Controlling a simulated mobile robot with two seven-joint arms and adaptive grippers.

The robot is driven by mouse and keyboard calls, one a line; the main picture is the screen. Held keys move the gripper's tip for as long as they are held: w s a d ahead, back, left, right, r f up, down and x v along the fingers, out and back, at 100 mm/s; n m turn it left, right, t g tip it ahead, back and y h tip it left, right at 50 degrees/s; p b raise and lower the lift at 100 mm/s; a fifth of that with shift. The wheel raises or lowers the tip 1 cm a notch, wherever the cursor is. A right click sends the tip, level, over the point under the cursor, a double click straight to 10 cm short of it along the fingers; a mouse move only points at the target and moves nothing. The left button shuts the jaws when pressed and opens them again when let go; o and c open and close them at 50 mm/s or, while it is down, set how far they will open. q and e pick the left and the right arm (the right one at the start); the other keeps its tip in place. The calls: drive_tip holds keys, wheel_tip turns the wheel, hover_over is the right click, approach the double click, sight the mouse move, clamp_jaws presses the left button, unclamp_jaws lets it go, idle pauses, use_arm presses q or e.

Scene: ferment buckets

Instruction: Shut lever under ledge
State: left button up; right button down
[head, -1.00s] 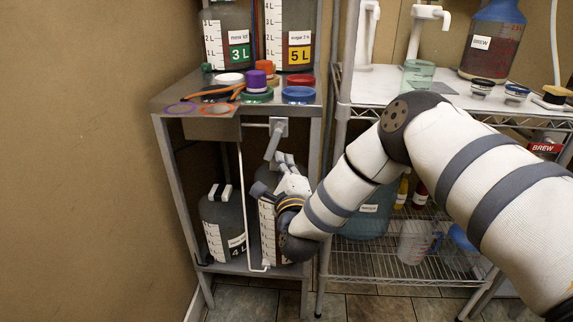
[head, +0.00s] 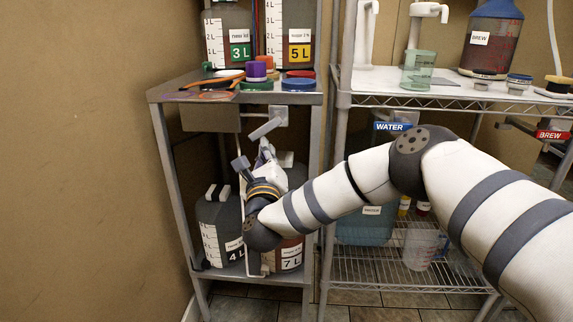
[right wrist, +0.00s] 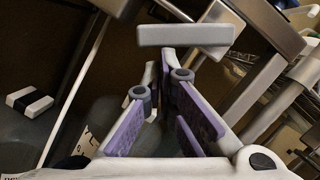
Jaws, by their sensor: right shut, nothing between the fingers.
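The grey lever (head: 265,128) hangs under the ledge of the left shelf unit (head: 160,96), beside a pale square mount (head: 278,117). Its handle slants down to the left. In the right wrist view the lever (right wrist: 185,34) is a grey bar lying almost level, just beyond the fingertips. My right gripper (head: 266,150) is shut and empty, just below the lever. Its purple-padded fingers (right wrist: 166,62) point up at the bar; whether they touch it I cannot tell. My left gripper is not in view.
Under the ledge stand a 4 L bucket (head: 212,215) and a 7 L bucket (head: 291,250), close to my right gripper. Lids and rings crowd the ledge above. A wire rack (head: 385,266) stands to the right, with a BREW tag (head: 552,134) and a WATER tag (head: 392,127).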

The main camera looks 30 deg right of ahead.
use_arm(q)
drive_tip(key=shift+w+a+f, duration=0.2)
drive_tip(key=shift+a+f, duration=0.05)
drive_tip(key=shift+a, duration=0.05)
use_arm(e)
drive_tip(key=a+r+v, duration=0.1)
drive_tip(key=a+v, duration=0.1)
drive_tip(key=v, duration=0.9)
drive_tip(key=shift+w, duration=0.2)
drive_tip(key=shift+a+r, duration=0.1)
drive_tip(key=shift+r, duration=0.1)
